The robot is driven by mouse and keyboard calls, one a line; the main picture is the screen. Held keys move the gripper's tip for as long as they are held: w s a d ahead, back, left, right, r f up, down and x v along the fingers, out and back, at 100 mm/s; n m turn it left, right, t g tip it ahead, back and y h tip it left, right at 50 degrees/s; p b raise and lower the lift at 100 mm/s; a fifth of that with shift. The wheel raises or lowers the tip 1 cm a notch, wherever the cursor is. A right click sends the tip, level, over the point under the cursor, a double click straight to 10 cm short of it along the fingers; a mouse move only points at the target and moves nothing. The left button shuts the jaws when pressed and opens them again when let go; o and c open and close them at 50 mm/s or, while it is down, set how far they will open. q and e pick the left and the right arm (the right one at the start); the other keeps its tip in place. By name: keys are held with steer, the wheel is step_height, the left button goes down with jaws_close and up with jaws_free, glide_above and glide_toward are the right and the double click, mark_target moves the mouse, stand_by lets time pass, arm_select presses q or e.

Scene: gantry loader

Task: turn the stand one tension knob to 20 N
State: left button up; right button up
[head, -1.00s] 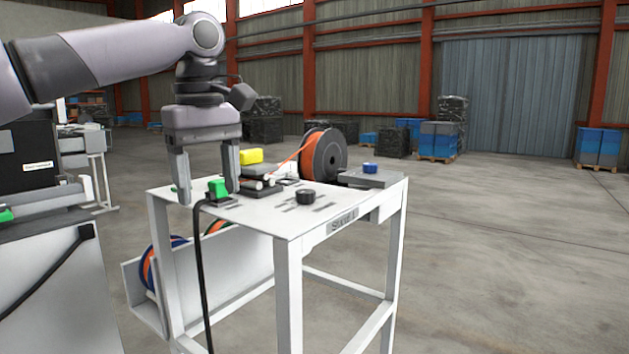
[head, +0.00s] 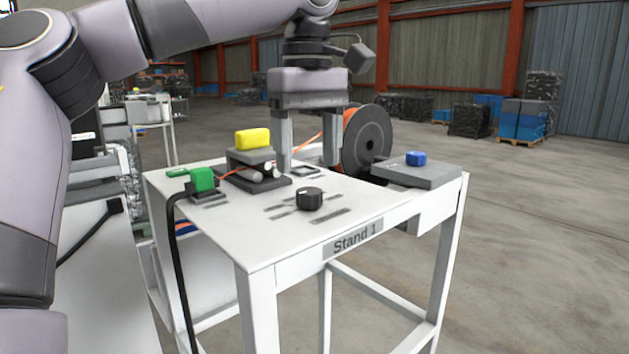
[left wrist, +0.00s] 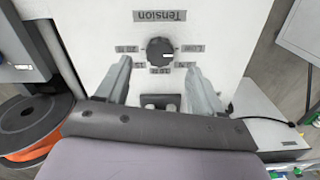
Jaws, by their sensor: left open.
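The black tension knob (head: 309,198) stands on the white top of the table labelled Stand 1 (head: 255,262), with grey label strips around it. My left gripper (head: 308,168) is open and empty, pointing down above the table, behind the knob in the head view. In the left wrist view the knob (left wrist: 160,50) shows beyond and between the open fingertips (left wrist: 160,68), not touched by them. A white pointer mark is on the knob, and a "Tension" label (left wrist: 160,16) is beside it. My right gripper is not in view.
An orange cable spool (head: 367,143) stands behind the gripper. A grey plate with a blue knob (head: 416,158) is at the table's right. A yellow-topped block (head: 253,140) and a green connector (head: 202,179) with black cable are at the left.

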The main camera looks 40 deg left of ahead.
mark_target(308, 190)
arm_select(q)
steer(key=shift+f, duration=2.55)
steer(key=c, duration=1.1)
